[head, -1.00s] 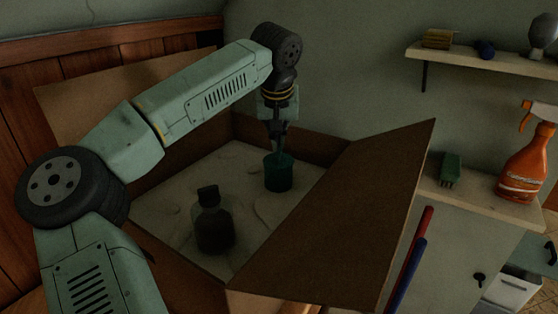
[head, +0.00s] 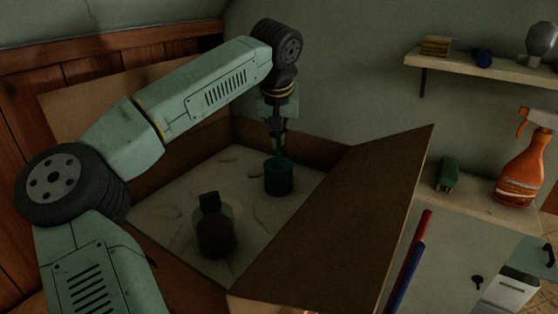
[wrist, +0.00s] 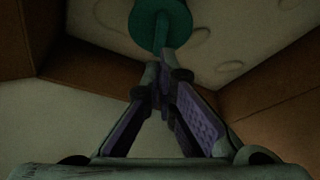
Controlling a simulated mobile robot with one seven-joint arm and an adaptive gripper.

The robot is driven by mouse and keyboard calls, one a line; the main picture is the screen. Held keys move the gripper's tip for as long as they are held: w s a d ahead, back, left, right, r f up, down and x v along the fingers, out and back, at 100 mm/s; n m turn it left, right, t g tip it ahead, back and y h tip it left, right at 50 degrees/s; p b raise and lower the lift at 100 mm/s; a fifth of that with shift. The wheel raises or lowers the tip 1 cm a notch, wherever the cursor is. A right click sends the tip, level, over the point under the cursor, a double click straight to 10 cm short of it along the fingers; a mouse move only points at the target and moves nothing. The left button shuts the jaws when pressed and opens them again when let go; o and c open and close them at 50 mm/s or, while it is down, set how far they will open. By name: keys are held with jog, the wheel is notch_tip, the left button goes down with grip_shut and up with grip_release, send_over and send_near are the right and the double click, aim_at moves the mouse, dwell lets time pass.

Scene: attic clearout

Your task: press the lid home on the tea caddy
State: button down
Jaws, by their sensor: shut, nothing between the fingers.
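The tea caddy (head: 279,180) is a small dark green cylinder standing upright in the cardboard box. Its round green lid (wrist: 160,22) shows from above in the wrist view, with a lighter green part at its middle. My gripper (head: 279,153) points down right over the caddy, with its fingers together and nothing between them. In the wrist view the fingertips (wrist: 160,60) meet close to the lid's near side. I cannot tell whether they touch it, or whether the lid is fully seated.
A dark bottle (head: 215,230) stands in the box, nearer and to the left of the caddy. The open box flap (head: 350,220) rises on the right. An orange spray bottle (head: 524,170) and a green brush (head: 447,175) sit on the cabinet outside the box.

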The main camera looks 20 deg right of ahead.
aim_at(278, 157)
jog(key=shift+r, duration=2.2)
